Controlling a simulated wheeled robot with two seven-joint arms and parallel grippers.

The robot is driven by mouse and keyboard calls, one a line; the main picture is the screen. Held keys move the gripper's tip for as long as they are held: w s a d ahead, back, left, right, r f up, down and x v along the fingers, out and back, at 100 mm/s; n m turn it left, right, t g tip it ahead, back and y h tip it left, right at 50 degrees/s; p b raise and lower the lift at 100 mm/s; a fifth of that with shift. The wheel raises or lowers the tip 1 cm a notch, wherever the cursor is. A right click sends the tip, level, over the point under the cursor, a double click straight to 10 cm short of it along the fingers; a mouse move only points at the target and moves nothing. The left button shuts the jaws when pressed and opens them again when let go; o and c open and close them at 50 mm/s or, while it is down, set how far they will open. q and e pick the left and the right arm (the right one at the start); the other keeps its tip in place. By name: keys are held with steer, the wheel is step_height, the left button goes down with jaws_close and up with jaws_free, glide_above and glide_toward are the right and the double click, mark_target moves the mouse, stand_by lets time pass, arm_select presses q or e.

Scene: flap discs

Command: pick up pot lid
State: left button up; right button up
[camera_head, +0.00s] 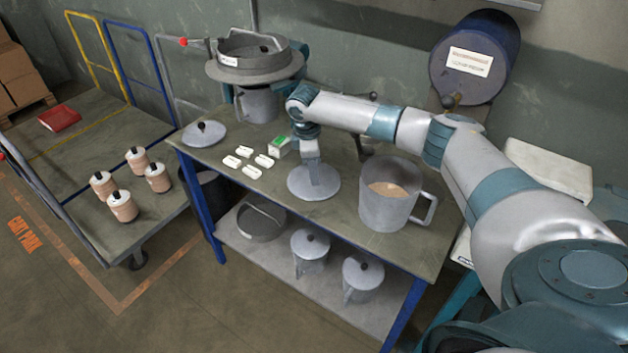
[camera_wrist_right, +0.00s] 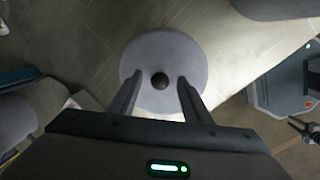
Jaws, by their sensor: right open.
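A round grey pot lid (camera_head: 305,188) with a dark knob lies on the workbench under my right gripper (camera_head: 313,172). In the right wrist view the same lid (camera_wrist_right: 190,58) shows whole as a disc, with its black ball knob (camera_wrist_right: 160,81) near the middle. My right gripper (camera_wrist_right: 158,84) points down over it, open, with one finger on each side of the knob; I see no contact. In the head view the gripper hides the knob. A second lid (camera_head: 196,137) with a dark knob lies at the bench's left end. My left gripper is not in view.
A mug-like pot (camera_head: 383,212) with tan contents stands right of the lid. Several white blocks (camera_head: 252,171) and a small green-topped box (camera_head: 280,147) lie to its left. A sieve machine (camera_head: 255,65) stands behind. Lidded pots (camera_head: 310,250) stand on the shelf below. A cart (camera_head: 90,150) stands left.

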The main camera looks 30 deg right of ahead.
steer(key=shift+c, duration=0.2)
jaws_close()
